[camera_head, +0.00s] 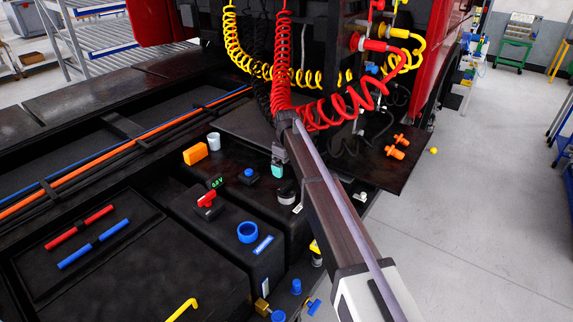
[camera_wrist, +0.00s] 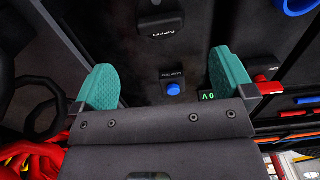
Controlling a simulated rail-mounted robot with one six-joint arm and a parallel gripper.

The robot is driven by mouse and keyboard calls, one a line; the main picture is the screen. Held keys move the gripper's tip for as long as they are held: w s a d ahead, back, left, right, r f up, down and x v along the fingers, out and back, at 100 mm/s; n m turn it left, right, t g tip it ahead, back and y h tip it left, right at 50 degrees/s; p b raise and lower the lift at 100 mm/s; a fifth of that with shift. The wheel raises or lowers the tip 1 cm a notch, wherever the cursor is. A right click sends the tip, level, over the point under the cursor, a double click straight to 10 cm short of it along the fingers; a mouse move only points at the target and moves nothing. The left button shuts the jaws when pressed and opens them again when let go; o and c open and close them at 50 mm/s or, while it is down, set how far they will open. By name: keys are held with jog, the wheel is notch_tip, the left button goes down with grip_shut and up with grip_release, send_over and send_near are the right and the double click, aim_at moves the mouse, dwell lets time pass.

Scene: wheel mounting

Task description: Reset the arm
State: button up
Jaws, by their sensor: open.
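My arm reaches in from the bottom right of the head view, over the dark truck chassis. My gripper (camera_head: 277,170) hangs from its end, low over the black panels, with a teal fingertip showing. In the wrist view, the two teal fingers of my gripper (camera_wrist: 164,80) stand wide apart with nothing between them. A small black box with a blue button (camera_wrist: 173,88) shows beyond them, in the gap. The same blue button (camera_head: 248,172) is left of the gripper in the head view. I cannot tell the exact height above the panels.
Red coiled hose (camera_head: 345,108) hangs close around the arm's far end, with yellow coils (camera_head: 240,55) behind. A red switch (camera_head: 206,198), an orange block (camera_head: 195,153), a white cup (camera_head: 214,141) and a blue ring (camera_head: 248,232) lie left. Open floor (camera_head: 480,190) is at right.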

jog(key=shift+f, duration=0.15)
jog(key=shift+m, duration=0.3)
jog(key=s+d+f+m+b, duration=0.2)
jog(key=s+d, duration=0.6)
jog(key=s, duration=0.4)
jog(key=s+d+f+m+b, duration=0.3)
jog(key=s+d+m, duration=0.2)
jog(key=s+d, duration=0.3)
jog(key=s+d+f+m+b, duration=0.2)
jog(key=s+d, duration=0.6)
jog(key=s, duration=0.9)
jog(key=shift+f+m+b, duration=0.35)
jog(key=shift+m+b, duration=0.1)
jog(key=shift+m, duration=0.65)
